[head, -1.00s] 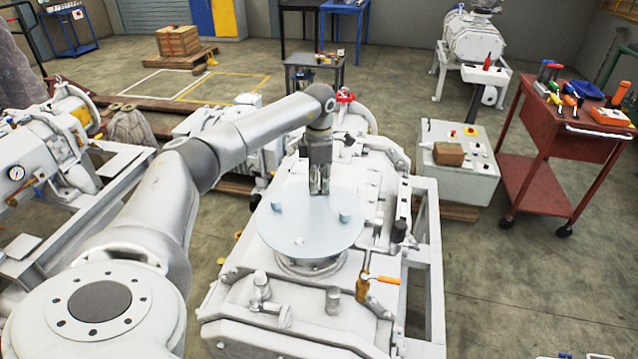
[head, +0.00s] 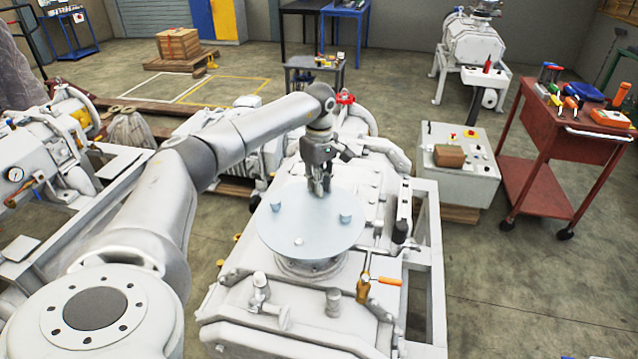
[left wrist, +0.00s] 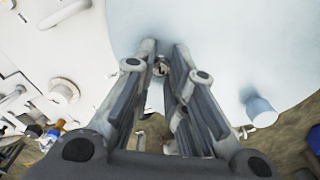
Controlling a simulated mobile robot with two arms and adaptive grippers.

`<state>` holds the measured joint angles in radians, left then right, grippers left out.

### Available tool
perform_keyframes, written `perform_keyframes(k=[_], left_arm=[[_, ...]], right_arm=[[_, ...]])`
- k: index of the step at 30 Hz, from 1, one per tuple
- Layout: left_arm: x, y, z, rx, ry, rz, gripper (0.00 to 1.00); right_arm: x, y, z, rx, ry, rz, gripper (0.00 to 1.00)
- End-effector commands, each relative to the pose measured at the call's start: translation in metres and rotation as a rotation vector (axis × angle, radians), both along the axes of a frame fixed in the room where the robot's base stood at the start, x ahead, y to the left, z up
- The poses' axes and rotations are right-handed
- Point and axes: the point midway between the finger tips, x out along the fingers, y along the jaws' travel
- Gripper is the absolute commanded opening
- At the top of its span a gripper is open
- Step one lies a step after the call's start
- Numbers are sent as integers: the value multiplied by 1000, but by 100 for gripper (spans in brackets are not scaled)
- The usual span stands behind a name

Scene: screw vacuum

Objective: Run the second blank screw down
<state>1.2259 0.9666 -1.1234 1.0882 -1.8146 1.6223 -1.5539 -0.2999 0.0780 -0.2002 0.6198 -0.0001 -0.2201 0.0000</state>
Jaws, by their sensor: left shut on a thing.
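The blank is a round pale blue disc (head: 310,232) lying on a round flange on top of the white machine. Screw heads show on it in the head view: one at the left (head: 276,206), one at the right (head: 345,218) and one at the front (head: 299,242). My left gripper (head: 320,194) points down at the disc's far edge. In the left wrist view its fingers are shut on a small screw (left wrist: 160,67) at the disc's edge. The fingers hide most of it. Another blue-grey screw (left wrist: 261,111) stands apart to the right.
The white machine (head: 300,338) carries pipe stubs and an orange-handled valve (head: 380,281) in front of the disc. A control box (head: 458,175) and a red tool cart (head: 545,130) stand to the right.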

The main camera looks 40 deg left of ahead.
Motion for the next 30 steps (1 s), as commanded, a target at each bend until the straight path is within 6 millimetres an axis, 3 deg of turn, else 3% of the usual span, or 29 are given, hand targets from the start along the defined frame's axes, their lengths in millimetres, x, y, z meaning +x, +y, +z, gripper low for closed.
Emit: perform_keyframes(k=[12, 29, 30], left_arm=[[2, 0, 4, -1, -10, -196, 0], [2, 0, 4, -1, -9, -226, 0], [2, 0, 4, -1, -9, -226, 16]], right_arm=[[0, 0, -1, 0, 0, 0, 44], [0, -2, -2, -2, 1, 1, 44], [0, -2, -2, -2, 1, 1, 44]])
